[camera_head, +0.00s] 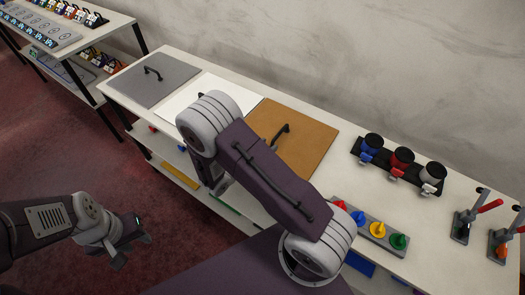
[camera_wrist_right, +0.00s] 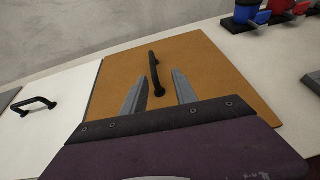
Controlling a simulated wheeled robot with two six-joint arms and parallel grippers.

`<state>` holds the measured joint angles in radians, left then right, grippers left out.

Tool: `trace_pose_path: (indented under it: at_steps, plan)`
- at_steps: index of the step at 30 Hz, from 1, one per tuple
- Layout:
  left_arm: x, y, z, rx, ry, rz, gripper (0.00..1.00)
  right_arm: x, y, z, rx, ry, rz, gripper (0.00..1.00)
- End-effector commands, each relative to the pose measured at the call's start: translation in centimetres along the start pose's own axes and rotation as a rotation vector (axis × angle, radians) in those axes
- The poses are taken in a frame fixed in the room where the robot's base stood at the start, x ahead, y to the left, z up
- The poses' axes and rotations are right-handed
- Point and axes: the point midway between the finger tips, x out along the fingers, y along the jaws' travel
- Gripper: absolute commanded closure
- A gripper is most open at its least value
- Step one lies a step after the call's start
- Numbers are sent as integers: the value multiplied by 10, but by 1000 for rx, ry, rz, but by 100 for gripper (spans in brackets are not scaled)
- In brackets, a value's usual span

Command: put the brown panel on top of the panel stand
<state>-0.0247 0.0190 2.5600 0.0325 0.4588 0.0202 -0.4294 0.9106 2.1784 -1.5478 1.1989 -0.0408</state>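The brown panel (camera_head: 312,136) lies flat on the white table beside a white panel. It has a black bar handle (camera_head: 281,134), which also shows in the right wrist view (camera_wrist_right: 153,68). My right gripper (camera_wrist_right: 159,76) is open, its two grey fingers pointing toward the handle, which appears between them in the picture. Whether they touch it I cannot tell; no grip shows. In the head view my right arm covers the panel's left part. My left gripper (camera_head: 132,250) is open and empty, low at the left, away from the table. I cannot make out a panel stand.
White (camera_head: 235,88) and grey (camera_head: 150,85) panels with handles lie left of the brown one. A black rack with blue, red and white items (camera_head: 400,162), a peg tray (camera_head: 378,231) and clamps (camera_head: 467,215) stand to the right. A wall runs behind.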

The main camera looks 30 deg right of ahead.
Motion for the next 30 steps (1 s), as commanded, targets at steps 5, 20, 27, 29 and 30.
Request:
trace_pose_path:
  at_steps: [5,20,27,29,30]
  plan:
    - [0,0,0,0,0,0,64,-28,-105,2,487,276,-478,66]
    - [0,0,0,0,0,0,64,-144,-83,-14,1804,815,-1122,66]
    - [0,0,0,0,0,0,64,-144,-83,-15,1798,814,-1121,66]
    - [0,0,0,0,0,0,64,-144,-83,-15,1797,814,-1121,66]
    - [0,0,0,0,0,0,64,-144,-83,-15,1797,814,-1121,66]
